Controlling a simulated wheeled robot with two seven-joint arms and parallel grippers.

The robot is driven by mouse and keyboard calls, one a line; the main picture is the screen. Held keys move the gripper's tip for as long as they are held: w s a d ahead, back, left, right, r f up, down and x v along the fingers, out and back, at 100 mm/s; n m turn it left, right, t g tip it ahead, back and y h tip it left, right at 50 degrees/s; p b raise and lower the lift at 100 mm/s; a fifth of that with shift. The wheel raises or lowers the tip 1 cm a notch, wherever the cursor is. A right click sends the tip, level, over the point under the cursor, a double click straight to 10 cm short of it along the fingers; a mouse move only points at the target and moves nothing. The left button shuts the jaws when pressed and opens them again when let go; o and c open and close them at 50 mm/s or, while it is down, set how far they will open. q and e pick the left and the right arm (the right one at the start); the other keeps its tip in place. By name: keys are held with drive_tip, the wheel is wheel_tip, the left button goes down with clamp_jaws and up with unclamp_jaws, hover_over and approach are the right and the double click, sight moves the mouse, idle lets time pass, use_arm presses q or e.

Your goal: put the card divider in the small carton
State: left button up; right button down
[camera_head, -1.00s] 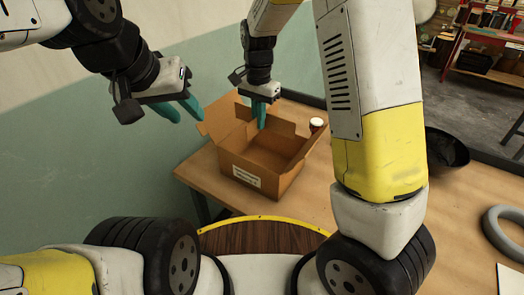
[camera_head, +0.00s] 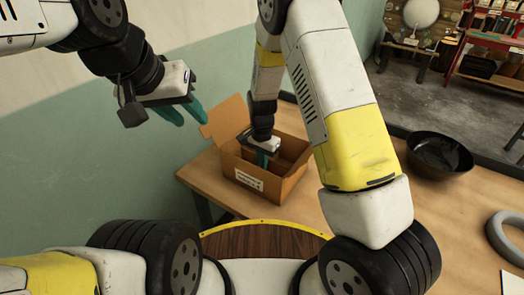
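An open brown cardboard carton (camera_head: 246,181) with a white label on its front stands on the wooden table. Its flaps are up, one sticking out at the left. My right gripper (camera_head: 262,159) reaches down into the carton from above. Its teal fingers are partly hidden by the gripper body and carton, so I cannot tell if they hold anything. My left gripper (camera_head: 184,113) hangs in the air to the left of and above the carton, its two teal fingers apart and empty. I cannot make out a separate card divider.
The wooden table (camera_head: 450,216) is mostly clear on the right. A black bowl (camera_head: 440,158) stands near its back edge, and a grey ring (camera_head: 508,238) lies at the right. My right arm covers the table just right of the carton.

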drive_tip(key=shift+f, duration=0.4)
drive_tip(key=shift+f, duration=0.15)
drive_tip(key=c, duration=1.6)
unclamp_jaws()
drive_tip(key=shift+c, duration=0.2)
wheel_tip(320, 180, up, 12)
drive_tip(key=shift+r, duration=0.25)
drive_tip(key=s+d+r+n+t+y, duration=0.1)
drive_tip(key=s+d+r+n, duration=0.1)
drive_tip(key=s+d+r, duration=0.35)
drive_tip(key=s+d+r+n+t+y, duration=0.1)
drive_tip(key=s+d+r+y, duration=0.1)
drive_tip(key=r, duration=0.7)
drive_tip(key=s+d+r+n+t, duration=0.2)
drive_tip(key=s+d+r, duration=0.1)
drive_tip(key=s, duration=0.4)
drive_tip(key=s+d+r+n+t, duration=0.2)
drive_tip(key=s+d+r, duration=0.1)
drive_tip(key=s, duration=0.3)
drive_tip(key=shift+s+d+r+h, duration=0.35)
drive_tip(key=shift+r+h, duration=0.05)
drive_tip(key=shift+r, duration=0.3)
